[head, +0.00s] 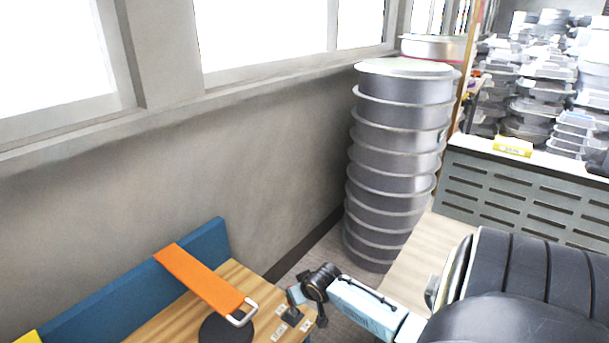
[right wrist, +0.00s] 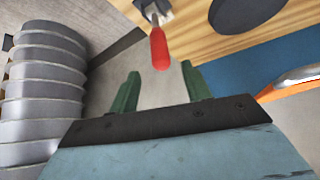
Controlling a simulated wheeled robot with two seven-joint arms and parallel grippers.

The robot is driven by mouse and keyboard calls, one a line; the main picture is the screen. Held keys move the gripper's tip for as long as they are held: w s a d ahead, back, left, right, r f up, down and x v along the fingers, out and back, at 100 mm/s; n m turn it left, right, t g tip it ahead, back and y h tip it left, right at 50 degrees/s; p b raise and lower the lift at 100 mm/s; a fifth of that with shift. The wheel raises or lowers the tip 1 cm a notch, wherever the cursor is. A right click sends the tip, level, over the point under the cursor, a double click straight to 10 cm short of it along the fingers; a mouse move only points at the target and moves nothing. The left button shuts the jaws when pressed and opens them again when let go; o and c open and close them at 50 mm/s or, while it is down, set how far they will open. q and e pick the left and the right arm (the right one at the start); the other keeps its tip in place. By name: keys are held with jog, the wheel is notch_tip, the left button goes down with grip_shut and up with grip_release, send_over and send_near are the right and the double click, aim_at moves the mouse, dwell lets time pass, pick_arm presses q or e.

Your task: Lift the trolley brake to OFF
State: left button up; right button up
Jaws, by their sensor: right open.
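The brake's red lever (right wrist: 159,48) hangs from a pale mount (right wrist: 153,9) at the wooden edge in the right wrist view. My right gripper (right wrist: 160,72) is open, with its green fingers on either side of the lever's tip in the picture. I cannot tell whether they touch it. In the head view my right gripper (head: 297,295) is at the right edge of the wooden trolley top (head: 243,280), beside a small black block (head: 292,316) with pale labels around it. The red lever is hidden there. My left gripper is out of view.
An orange strap (head: 205,283) with a metal buckle crosses the trolley's blue back board (head: 130,285), near a black disc (head: 226,328). A tall stack of grey round moulds (head: 398,165) stands by the wall. A slotted grey panel (head: 520,198) is at right.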

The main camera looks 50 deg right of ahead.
jog(key=shift+p+v, duration=0.4)
jog(key=shift+v, duration=1.55)
jog(key=shift+f, duration=0.15)
jog(key=s+a+f+n+g+y+b, duration=0.1)
jog(key=s+a+f, duration=0.4)
jog(key=s+f, duration=0.4)
jog(key=s+a+f+n+g+b, duration=0.2)
jog(key=s+a+f, duration=0.4)
jog(key=f, duration=0.5)
jog(key=s+a+f+n+g+y+b, duration=0.1)
jog(key=s+a+f, duration=0.4)
jog(key=s+f, duration=0.35)
jog(key=s+a+f+n, duration=0.1)
jog(key=s+a+f, duration=0.2)
jog(key=s+a, duration=0.1)
jog(key=s+a+f+n+g+b, duration=0.1)
jog(key=s+a+f+n, duration=0.1)
jog(key=s+a, duration=0.3)
jog(key=shift+s+f+g+y, duration=0.35)
jog(key=shift+s+f, duration=0.25)
jog(key=shift+s, duration=0.5)
jog(key=shift+c, duration=1.2)
jog(key=shift+s, duration=0.1)
